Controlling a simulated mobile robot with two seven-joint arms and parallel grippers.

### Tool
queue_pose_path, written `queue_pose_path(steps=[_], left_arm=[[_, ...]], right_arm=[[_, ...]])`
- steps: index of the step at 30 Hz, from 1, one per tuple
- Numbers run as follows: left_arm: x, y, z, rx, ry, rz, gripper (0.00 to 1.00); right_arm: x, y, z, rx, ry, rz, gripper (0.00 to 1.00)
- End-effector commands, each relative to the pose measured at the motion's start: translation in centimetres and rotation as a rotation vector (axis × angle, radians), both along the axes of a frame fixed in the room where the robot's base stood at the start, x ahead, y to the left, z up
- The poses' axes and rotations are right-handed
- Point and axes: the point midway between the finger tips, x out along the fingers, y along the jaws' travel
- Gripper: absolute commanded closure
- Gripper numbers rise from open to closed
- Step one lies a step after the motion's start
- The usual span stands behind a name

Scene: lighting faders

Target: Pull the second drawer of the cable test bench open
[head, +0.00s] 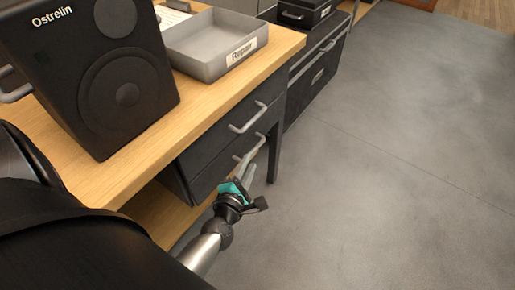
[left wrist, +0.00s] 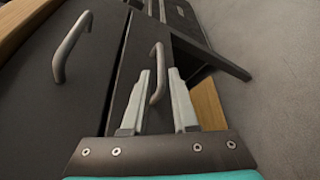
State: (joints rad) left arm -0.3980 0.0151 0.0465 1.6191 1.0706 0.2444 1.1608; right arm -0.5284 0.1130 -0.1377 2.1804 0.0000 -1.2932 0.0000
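The cable test bench has a wooden top (head: 250,58) and two dark drawers below it, one above the other. The upper drawer (head: 205,138) and the lower, second drawer (head: 212,172) each carry a grey bar handle and look closed. My left gripper (head: 248,172) is at the lower drawer's handle (head: 252,148). In the left wrist view my left gripper (left wrist: 163,75) is open, and the lower handle (left wrist: 158,75) shows between its two pale fingers. I cannot tell whether they touch it. The upper handle (left wrist: 70,45) is off to the left there. My right gripper is not in view.
On the bench stand a black speaker (head: 120,75) and a grey tray (head: 205,50) labelled "Repair". A dark cabinet (head: 318,70) with a black case (head: 303,14) stands beyond. The bench leg (head: 274,155) is close past the drawers. The grey floor (head: 400,150) in front is clear.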

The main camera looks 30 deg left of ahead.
Motion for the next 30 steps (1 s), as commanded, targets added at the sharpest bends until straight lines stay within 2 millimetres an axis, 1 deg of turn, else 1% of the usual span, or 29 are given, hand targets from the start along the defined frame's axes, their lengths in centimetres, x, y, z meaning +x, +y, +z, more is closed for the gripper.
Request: queue_pose_path(steps=[1,9,15,21,29,30], left_arm=[[1.0,0.3,-0.3,0.000,-0.003,0.002,0.73],[5.2,1.4,-1.3,0.000,-0.002,0.001,0.73],[7.4,2.0,-1.8,0.001,0.000,0.000,0.73],[8.3,2.2,-2.0,0.000,0.002,-0.001,0.73],[8.4,2.2,-2.0,0.001,0.001,-0.001,0.73],[8.4,2.2,-2.0,0.001,0.001,-0.001,0.75]], right_arm=[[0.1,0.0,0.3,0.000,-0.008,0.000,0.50],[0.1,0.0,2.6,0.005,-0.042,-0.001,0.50],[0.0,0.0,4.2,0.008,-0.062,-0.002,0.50],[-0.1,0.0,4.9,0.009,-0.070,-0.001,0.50],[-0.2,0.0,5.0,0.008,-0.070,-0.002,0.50],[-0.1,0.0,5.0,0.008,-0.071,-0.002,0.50]])
